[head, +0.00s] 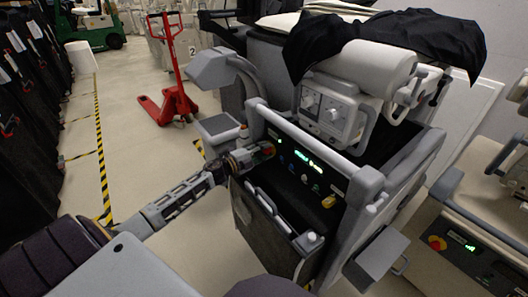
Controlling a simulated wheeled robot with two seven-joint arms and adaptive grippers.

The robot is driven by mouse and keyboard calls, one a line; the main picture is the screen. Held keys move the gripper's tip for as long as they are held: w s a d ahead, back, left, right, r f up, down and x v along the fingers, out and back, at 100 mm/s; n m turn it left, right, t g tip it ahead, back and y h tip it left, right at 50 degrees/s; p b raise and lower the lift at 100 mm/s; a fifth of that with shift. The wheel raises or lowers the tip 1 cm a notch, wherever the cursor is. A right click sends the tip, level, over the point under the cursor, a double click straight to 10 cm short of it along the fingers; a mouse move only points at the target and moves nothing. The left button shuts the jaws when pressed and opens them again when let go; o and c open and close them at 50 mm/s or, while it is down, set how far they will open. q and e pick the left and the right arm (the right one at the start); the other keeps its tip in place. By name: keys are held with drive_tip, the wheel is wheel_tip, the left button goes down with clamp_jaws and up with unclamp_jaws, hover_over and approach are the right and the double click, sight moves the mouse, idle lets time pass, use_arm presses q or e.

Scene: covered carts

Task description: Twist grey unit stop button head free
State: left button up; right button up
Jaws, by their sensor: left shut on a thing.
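The grey unit (345,215) stands in the middle of the head view, with a dark control panel that has green lit readouts. Its stop button head (268,150) is a small reddish knob at the panel's left end, partly hidden by my gripper. My left gripper (262,152) reaches in from the left and is shut on the button head. Its fingertips are small here, and the head's exact turn cannot be told. My right gripper is not in view.
A black cloth (400,40) drapes over the unit's top. A grey handle bar (305,140) runs just above the panel. Another unit with a red and yellow button (437,243) stands at the right. A red pallet jack (175,95) stands behind on open floor.

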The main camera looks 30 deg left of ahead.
use_arm(q)
drive_tip(key=o, duration=1.1)
drive_tip(key=shift+c, duration=0.2)
drive_tip(key=v, duration=1.2)
idle(0.3)
drive_tip(key=shift+f, duration=0.1)
